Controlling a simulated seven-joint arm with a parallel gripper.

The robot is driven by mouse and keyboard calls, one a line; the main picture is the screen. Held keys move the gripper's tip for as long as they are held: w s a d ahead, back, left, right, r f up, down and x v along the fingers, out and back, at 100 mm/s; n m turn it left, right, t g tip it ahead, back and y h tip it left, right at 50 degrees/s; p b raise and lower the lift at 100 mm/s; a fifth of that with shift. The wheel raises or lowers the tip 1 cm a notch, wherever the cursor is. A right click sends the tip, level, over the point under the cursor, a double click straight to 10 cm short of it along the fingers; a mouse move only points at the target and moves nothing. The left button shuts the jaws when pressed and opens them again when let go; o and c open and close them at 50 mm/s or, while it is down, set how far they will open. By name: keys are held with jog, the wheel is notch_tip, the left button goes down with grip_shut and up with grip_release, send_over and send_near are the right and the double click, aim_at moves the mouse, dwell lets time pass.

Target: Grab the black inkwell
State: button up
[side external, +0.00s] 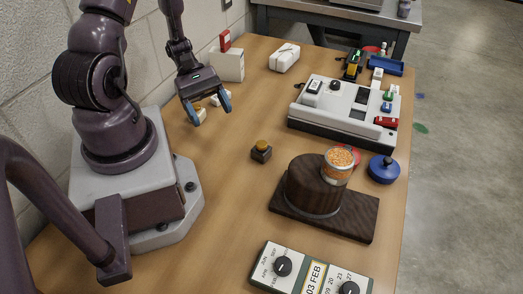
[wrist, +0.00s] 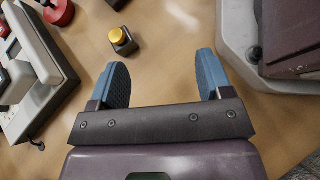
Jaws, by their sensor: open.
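The black inkwell (side external: 261,153) is a small dark block with a brass-yellow cap, standing upright on the wooden table near its middle. It also shows in the wrist view (wrist: 123,42), at the upper left, beyond the fingertips. My gripper (side external: 210,108) is open and empty, with blue fingers pointing down. It is above the table, behind and to the left of the inkwell in the side view. In the wrist view my gripper (wrist: 161,62) has its two fingers wide apart with bare table between them. The inkwell is not between them and nothing touches it.
A dark wooden drum (side external: 313,188) on a plank, with a glass jar (side external: 338,168), stands right of the inkwell. A white console (side external: 335,112) and blue-lidded pot (side external: 383,170) are farther right. A perpetual calendar (side external: 310,275) lies in front. Table around the inkwell is clear.

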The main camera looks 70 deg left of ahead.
jog(key=f+n+t, duration=0.3)
jog(key=shift+w+a+f+n+h, duration=0.3)
jog(key=shift+f+n, duration=0.05)
jog(key=shift+n, duration=0.05)
jog(key=shift+w+a+r+n+t, duration=0.1)
jog(key=shift+w+a+n+t, duration=0.2)
jog(key=shift+w+t, duration=0.25)
jog(key=shift+w+a+n+t, duration=0.3)
jog(key=shift+w+t, duration=0.05)
jog(key=shift+w, duration=0.25)
send_near(261, 146)
jog(key=w+d+f, duration=0.2)
jog(key=shift+w+d+f, duration=0.1)
jog(key=shift+d+f, duration=0.2)
jog(key=shift+d, duration=0.05)
jog(key=shift+f+x, duration=0.15)
jog(key=shift+x, duration=1.4)
jog(key=shift+f+x, duration=0.2)
jog(key=shift+x, duration=1.35)
jog(key=shift+a, duration=0.2)
jog(key=c, duration=1)
